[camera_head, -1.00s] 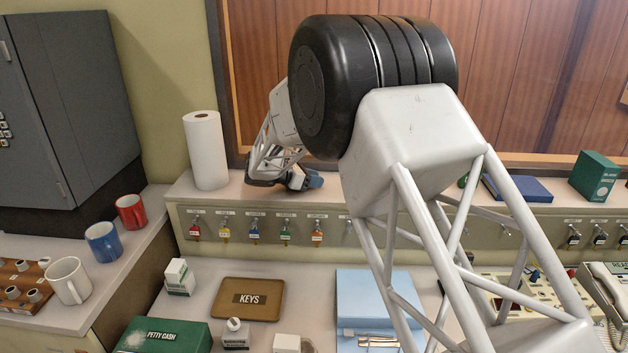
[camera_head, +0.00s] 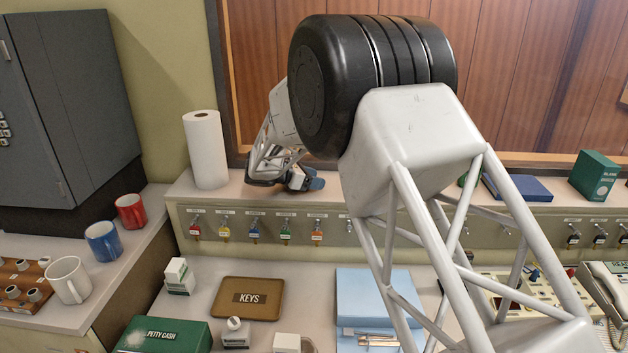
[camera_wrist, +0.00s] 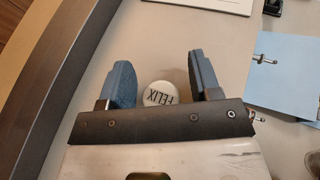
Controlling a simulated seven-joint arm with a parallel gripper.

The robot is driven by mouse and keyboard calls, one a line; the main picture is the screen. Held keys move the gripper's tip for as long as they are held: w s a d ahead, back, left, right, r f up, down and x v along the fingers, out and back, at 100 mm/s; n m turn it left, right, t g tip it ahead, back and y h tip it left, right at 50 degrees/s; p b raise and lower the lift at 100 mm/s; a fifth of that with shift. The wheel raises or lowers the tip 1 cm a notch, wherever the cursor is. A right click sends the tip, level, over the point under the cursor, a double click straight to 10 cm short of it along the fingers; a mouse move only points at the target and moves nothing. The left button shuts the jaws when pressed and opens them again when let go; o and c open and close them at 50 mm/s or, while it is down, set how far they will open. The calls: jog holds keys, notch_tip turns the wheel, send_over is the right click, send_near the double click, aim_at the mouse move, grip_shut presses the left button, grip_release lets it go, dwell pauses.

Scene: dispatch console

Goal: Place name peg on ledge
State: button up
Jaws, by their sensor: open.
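The name peg (camera_wrist: 161,95) is a small white round piece lettered FELIX, its top seen in the wrist view. It stands on the pale ledge (camera_wrist: 165,40), between the two blue fingers of my gripper (camera_wrist: 160,62). The fingers are spread, with a gap beside the peg on the right; the left finger is close to it. In the head view my gripper (camera_head: 306,182) is low over the ledge (camera_head: 240,193), left of my big black joint. The peg is hidden there.
A paper roll (camera_head: 205,150) stands on the ledge to the left. Key hooks with coloured tags (camera_head: 254,230) line the panel below. A blue folder (camera_head: 365,295) and a KEYS tray (camera_head: 248,298) lie on the desk. A wooden frame backs the ledge.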

jog(key=v, duration=1.2)
dwell(0.7)
jog(key=shift+s+d+r, duration=0.1)
jog(key=shift+d+r, duration=0.1)
jog(key=shift+d, duration=0.15)
jog(key=s+d+r+m+g+y, duration=0.1)
jog(key=s+d+r+m+y, duration=0.2)
jog(key=s+d, duration=0.45)
jog(key=s+d+r+m+g+y, duration=0.1)
jog(key=s+d+r+m+g, duration=0.2)
jog(key=s+d, duration=0.5)
jog(key=s+d+r+m+y, duration=0.1)
jog(key=s+d+r+m, duration=0.4)
jog(key=d, duration=0.4)
jog(key=s+d+f+m+y, duration=0.1)
jog(key=s+m, duration=0.3)
jog(key=s, duration=0.6)
jog(key=s+d+f+m+y, duration=0.2)
jog(key=s+d+m+y, duration=0.1)
jog(key=s, duration=0.7)
jog(key=s+d+f+m+y, duration=0.2)
jog(key=s+d+m+y, duration=0.1)
jog(key=s, duration=0.7)
jog(key=shift+s+d+f+m+t, duration=0.25)
jog(key=shift+s+d+m+t, duration=0.25)
jog(key=shift+m, duration=0.7)
